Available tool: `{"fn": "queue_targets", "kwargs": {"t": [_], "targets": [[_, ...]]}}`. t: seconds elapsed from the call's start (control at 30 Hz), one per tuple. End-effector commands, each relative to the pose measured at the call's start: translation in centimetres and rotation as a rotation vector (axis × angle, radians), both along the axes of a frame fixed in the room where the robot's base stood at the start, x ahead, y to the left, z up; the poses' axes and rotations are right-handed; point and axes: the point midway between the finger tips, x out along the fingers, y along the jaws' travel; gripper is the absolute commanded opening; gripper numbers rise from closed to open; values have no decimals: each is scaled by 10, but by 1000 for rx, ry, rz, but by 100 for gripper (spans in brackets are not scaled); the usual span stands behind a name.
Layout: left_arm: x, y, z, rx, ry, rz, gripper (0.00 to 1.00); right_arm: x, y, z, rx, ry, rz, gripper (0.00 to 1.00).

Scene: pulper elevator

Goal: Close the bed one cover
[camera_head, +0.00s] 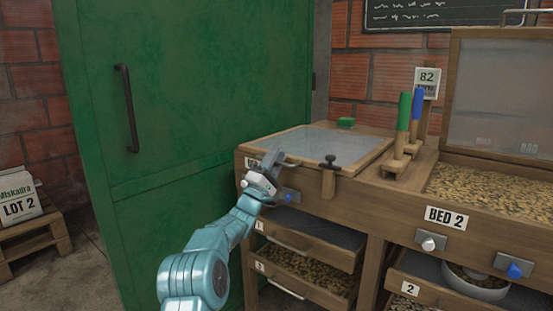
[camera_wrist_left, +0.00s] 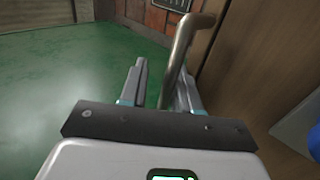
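The bed one cover (camera_head: 325,141), a pale mesh panel in a wooden frame, lies flat on top of the left bed in the head view. My left gripper (camera_head: 279,166) is at the front left corner of this bed and partly hides its label. In the left wrist view a metal bar handle (camera_wrist_left: 179,52) runs down between the fingers of the left gripper (camera_wrist_left: 160,90). The fingers are apart, with a gap between the left finger and the bar. A black-knobbed wooden latch (camera_head: 329,178) stands at the bed's front edge. My right gripper is not in view.
The bed two cover (camera_head: 499,92) stands raised at the right, above beans. Green and blue handled tools (camera_head: 402,125) stand between the beds. Drawers (camera_head: 305,244) lie below. A green door (camera_head: 190,90) stands left.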

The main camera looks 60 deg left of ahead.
Motion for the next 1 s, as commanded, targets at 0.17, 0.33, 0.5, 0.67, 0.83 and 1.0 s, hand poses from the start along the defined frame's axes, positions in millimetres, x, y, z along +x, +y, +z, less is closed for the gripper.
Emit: {"fn": "queue_targets", "kwargs": {"t": [0.17, 0.33, 0.5, 0.67, 0.83, 1.0], "targets": [[-3, 3, 0, -1, -1, 9, 23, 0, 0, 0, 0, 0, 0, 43], [-4, 3, -2, -2, 0, 9, 23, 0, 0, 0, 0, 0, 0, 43], [-16, -1, -17, -5, 7, 7, 23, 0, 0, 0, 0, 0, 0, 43], [-41, -10, -41, -6, 8, 5, 23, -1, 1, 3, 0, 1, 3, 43], [-73, -21, -71, -5, 7, 4, 23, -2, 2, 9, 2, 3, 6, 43], [-99, -30, -94, -4, 5, 4, 23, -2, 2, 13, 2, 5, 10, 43]]}}
